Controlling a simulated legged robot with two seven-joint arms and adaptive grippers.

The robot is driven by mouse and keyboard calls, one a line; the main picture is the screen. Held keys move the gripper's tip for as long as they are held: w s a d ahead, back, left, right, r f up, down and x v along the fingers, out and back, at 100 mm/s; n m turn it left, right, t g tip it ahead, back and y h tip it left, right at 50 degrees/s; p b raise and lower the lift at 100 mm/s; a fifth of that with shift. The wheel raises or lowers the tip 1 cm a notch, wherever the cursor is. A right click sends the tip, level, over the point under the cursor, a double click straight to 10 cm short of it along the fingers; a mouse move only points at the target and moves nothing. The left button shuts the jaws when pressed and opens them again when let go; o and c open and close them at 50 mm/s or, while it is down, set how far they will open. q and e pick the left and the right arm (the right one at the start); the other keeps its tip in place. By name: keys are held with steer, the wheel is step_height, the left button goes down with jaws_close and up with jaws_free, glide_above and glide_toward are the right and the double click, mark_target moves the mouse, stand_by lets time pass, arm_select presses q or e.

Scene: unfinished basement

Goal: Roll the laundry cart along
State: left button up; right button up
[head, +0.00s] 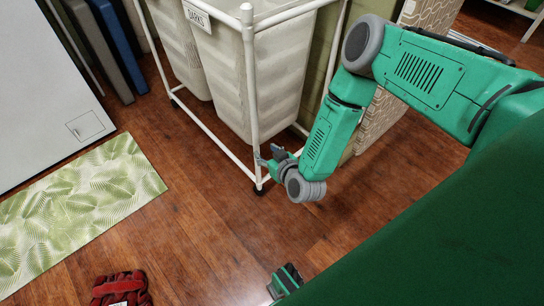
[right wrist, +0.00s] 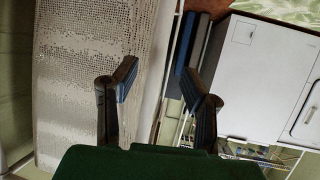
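The laundry cart (head: 250,85) has a white tube frame on small dark casters and pale hamper bags, one labelled "DARKS". It stands upright at the top middle of the head view. My right gripper (head: 268,157) is low beside the cart's near corner post. In the right wrist view its two dark fingers (right wrist: 160,90) are spread apart, with a white post (right wrist: 163,75) showing in the gap and a pale bag (right wrist: 85,75) to the left. I cannot tell whether a finger touches the post. My left gripper (head: 285,280) shows only partly at the bottom edge; its fingers are unclear.
A green leaf-pattern mat (head: 80,215) lies on the wood floor at the left, near a white appliance (head: 50,90). A red object (head: 120,288) lies at the bottom left. A patterned box (head: 385,115) stands right of the cart. Floor before the cart is clear.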

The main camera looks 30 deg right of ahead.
steer(key=shift+v, duration=2.05)
